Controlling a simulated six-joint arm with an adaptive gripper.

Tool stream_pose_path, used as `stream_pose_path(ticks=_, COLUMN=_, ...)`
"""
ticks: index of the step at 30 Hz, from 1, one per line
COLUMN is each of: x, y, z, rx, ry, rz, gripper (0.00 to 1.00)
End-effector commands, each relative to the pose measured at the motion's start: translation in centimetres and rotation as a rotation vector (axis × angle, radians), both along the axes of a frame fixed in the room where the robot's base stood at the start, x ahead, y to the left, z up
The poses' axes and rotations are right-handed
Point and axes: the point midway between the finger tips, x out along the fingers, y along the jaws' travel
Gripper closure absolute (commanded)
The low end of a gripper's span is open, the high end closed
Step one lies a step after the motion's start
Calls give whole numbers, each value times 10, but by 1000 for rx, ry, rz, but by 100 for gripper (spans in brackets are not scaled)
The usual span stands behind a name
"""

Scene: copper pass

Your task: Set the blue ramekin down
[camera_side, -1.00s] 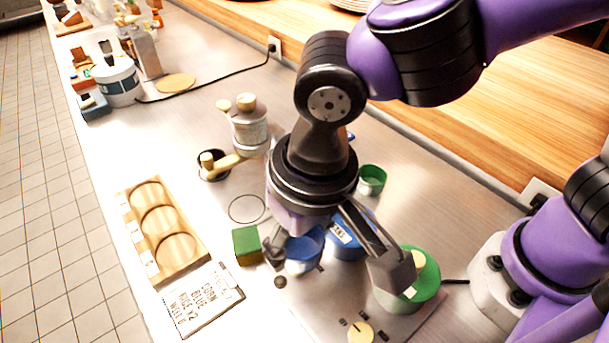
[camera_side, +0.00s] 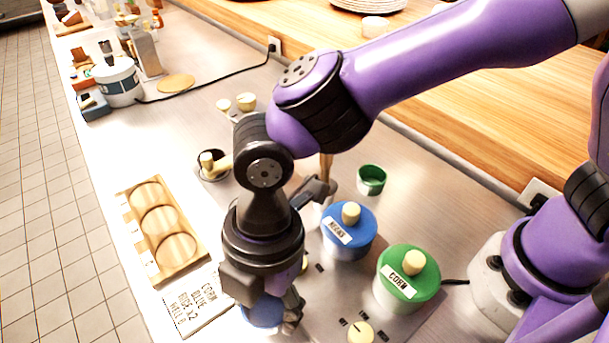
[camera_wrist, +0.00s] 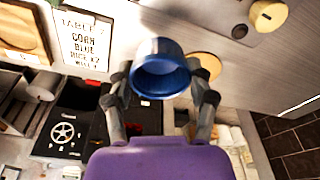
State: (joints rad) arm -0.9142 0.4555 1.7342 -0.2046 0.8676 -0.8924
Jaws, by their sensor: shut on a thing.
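The blue ramekin (camera_side: 262,313) is low in the side view, mostly hidden behind my gripper (camera_side: 268,312). In the wrist view the ramekin (camera_wrist: 161,68) sits between the two fingers of my gripper (camera_wrist: 160,84), which are closed on its sides. Its hollow, empty-looking inside partly faces the wrist camera. I cannot tell whether its base touches the counter. The wooden board (camera_side: 187,218) with three round recesses lies left of my gripper, apart from it. An order card (camera_side: 200,302) lies beside the board; it also shows in the wrist view (camera_wrist: 84,40).
A blue-lidded pot (camera_side: 348,243) and a green-lidded pot labelled CORN (camera_side: 405,284) stand to the right. A pale knob (camera_side: 360,333) is near the front. A green cup (camera_side: 371,180) stands behind. The counter between the board and the round white appliance (camera_side: 117,84) is largely clear.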

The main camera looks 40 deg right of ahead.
Motion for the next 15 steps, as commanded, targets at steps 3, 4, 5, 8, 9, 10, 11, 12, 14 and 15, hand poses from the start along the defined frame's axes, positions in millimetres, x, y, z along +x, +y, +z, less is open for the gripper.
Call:
stream_pose_path(ticks=3, x=0, y=0, z=-15, rx=-2, ry=3, rz=-2, gripper=80)
stream_pose_path(ticks=4, x=0, y=0, z=-20, rx=-2, ry=3, rz=-3, gripper=80)
stream_pose_path(ticks=5, x=-1, y=-1, z=-25, rx=-4, ry=3, rz=-2, gripper=80)
stream_pose_path(ticks=8, x=0, y=0, z=-41, rx=-2, ry=2, rz=-3, gripper=80)
stream_pose_path(ticks=9, x=0, y=0, z=-46, rx=-3, ry=1, rz=-3, gripper=80)
stream_pose_path(ticks=10, x=0, y=0, z=-49, rx=-2, ry=1, rz=-4, gripper=80)
stream_pose_path(ticks=11, x=0, y=0, z=-51, rx=-2, ry=1, rz=-4, gripper=80)
stream_pose_path(ticks=12, x=0, y=0, z=-52, rx=-1, ry=0, rz=-4, gripper=80)
stream_pose_path(ticks=14, x=0, y=0, z=-52, rx=0, ry=0, rz=-4, gripper=80)
stream_pose_path(ticks=15, x=0, y=0, z=-52, rx=1, ry=-1, rz=-4, gripper=80)
